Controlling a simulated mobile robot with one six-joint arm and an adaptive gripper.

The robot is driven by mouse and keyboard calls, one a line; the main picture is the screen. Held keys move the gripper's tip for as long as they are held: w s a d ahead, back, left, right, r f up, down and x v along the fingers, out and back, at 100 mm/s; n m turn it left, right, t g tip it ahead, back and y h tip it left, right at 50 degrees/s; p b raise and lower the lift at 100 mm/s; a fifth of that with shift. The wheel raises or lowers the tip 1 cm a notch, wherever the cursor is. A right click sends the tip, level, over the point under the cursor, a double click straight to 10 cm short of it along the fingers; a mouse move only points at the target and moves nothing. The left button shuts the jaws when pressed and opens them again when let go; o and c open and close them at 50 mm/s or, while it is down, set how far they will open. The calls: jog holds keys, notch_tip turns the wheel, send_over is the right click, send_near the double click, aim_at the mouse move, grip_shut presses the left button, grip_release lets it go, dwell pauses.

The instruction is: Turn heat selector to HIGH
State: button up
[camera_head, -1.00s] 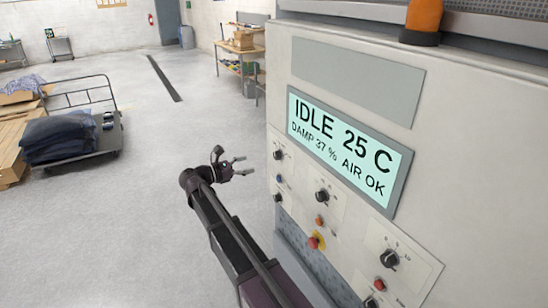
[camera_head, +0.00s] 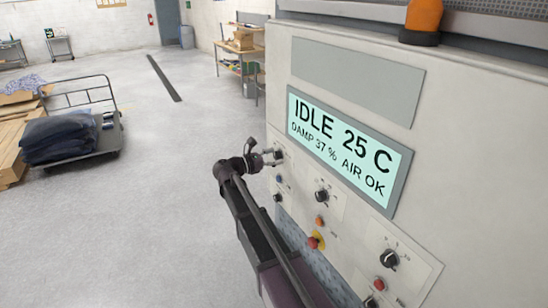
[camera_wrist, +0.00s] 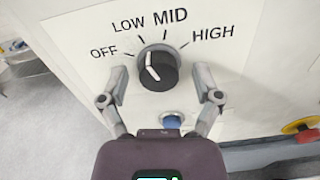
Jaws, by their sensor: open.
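The heat selector is a black round knob (camera_wrist: 158,72) on a pale panel, with OFF, LOW, MID and HIGH printed around it. Its white pointer line is tilted up and slightly left, toward the LOW mark; HIGH is at the upper right. My gripper (camera_wrist: 161,76) is open, with one finger left and one right of the knob. Gaps show on both sides, and I cannot tell how deep the fingertips reach. In the head view my gripper (camera_head: 269,158) is at the upper left control panel and partly covers the knob there.
A blue button (camera_wrist: 171,120) sits just below the knob. A red and yellow emergency button (camera_head: 315,242) and other knobs are lower on the machine front. The display (camera_head: 343,150) reads IDLE 25 C. Open floor lies left of the machine.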

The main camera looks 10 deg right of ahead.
grip_shut()
jog(key=shift+a, duration=0.2)
jog(key=shift+d, duration=0.2)
